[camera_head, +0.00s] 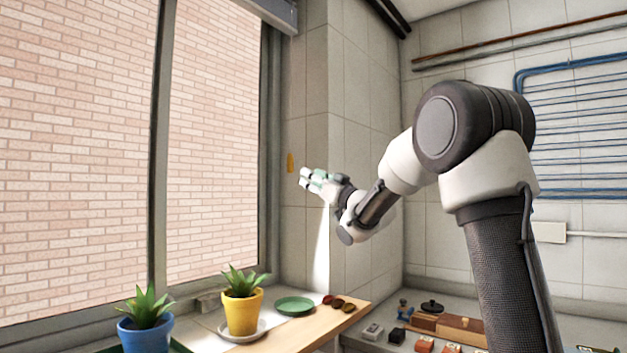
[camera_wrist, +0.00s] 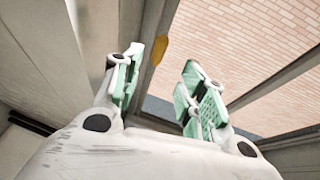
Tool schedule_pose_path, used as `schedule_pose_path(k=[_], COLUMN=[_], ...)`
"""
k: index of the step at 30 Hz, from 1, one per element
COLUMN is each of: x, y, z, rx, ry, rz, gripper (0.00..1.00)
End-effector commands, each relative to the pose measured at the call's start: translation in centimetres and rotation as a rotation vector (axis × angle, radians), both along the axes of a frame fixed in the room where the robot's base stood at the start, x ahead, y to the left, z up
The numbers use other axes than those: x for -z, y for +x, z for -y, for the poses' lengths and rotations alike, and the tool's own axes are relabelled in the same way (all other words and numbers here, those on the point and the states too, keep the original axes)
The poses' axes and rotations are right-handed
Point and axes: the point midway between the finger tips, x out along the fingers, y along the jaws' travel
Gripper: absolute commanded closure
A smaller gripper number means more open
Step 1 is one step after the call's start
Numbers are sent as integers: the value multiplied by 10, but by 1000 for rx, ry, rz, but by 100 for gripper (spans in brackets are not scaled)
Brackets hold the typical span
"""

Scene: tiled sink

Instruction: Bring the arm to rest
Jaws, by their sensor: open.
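My gripper (camera_head: 313,179) is raised in the air in the head view, in front of the tiled wall corner beside the window. It points to the left. In the wrist view my gripper (camera_wrist: 160,90) shows its two green-padded fingers spread apart with nothing between them. My arm is bent at the elbow and reaches left from its dark column. The gripper is well above the counter and touches nothing that I can see.
Below stand a yellow pot (camera_head: 242,311) on a saucer, a blue pot (camera_head: 146,334) and a green plate (camera_head: 295,306) on a wooden board (camera_head: 312,329). Several small items lie at the lower right. A blue rack (camera_head: 575,130) hangs on the wall. A yellow object (camera_head: 290,162) is on the wall near the gripper.

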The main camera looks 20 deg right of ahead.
Motion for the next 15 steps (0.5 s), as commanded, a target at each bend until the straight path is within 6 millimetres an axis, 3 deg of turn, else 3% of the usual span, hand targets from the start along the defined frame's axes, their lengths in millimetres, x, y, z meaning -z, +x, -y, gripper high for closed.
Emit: schedule_pose_path(k=[11,15], x=[0,2], y=[0,-8], z=[0,10], rx=[1,57], ry=[0,-16], rz=[0,-50], gripper=[58,58])
